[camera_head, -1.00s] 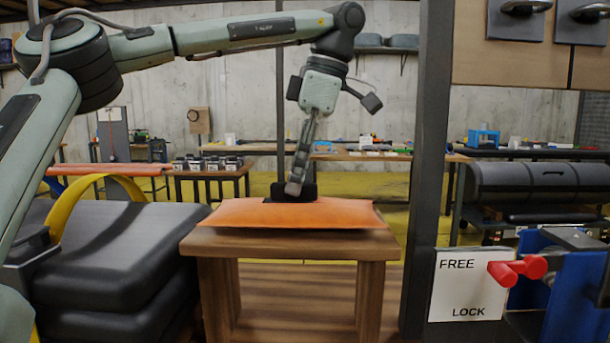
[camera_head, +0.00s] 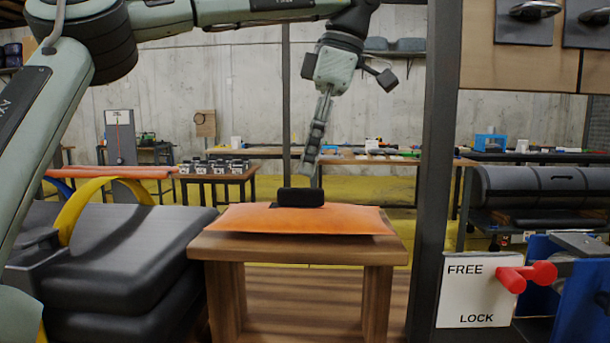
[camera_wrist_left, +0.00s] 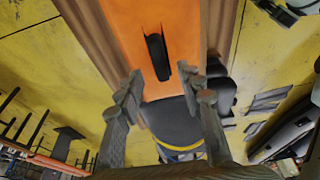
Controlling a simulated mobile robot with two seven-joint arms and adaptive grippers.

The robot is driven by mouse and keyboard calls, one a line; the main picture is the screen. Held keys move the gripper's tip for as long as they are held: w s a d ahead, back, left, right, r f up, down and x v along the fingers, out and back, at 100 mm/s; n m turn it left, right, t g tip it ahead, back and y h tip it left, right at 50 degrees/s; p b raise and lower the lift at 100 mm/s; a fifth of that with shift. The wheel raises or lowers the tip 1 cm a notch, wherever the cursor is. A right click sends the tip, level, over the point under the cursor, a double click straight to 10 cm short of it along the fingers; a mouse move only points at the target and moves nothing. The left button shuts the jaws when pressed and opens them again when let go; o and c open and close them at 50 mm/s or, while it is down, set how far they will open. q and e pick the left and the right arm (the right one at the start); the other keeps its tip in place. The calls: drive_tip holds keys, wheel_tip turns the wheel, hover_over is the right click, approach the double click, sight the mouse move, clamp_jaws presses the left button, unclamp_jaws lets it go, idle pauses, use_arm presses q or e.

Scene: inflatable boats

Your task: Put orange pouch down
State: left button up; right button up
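The orange pouch (camera_head: 345,220) lies flat on a small wooden table (camera_head: 228,246). A black handle (camera_head: 301,197) stands up from the pouch's top. My left gripper (camera_head: 309,168) is above the handle, with a small gap between them. In the left wrist view its two fingers (camera_wrist_left: 165,95) are spread apart with nothing between them. The orange pouch (camera_wrist_left: 118,28) and its black handle (camera_wrist_left: 157,57) lie beyond the fingertips in that view. My right gripper is not seen in either view.
A stack of black padded cushions (camera_head: 120,250) with a yellow strap stands left of the table. A dark post (camera_head: 432,150) rises to the right. Beside it is a FREE/LOCK sign (camera_head: 470,300) with a red lever (camera_head: 527,275). Workbenches line the back wall.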

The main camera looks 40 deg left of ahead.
use_arm(q)
drive_tip(key=shift+v, duration=1.8)
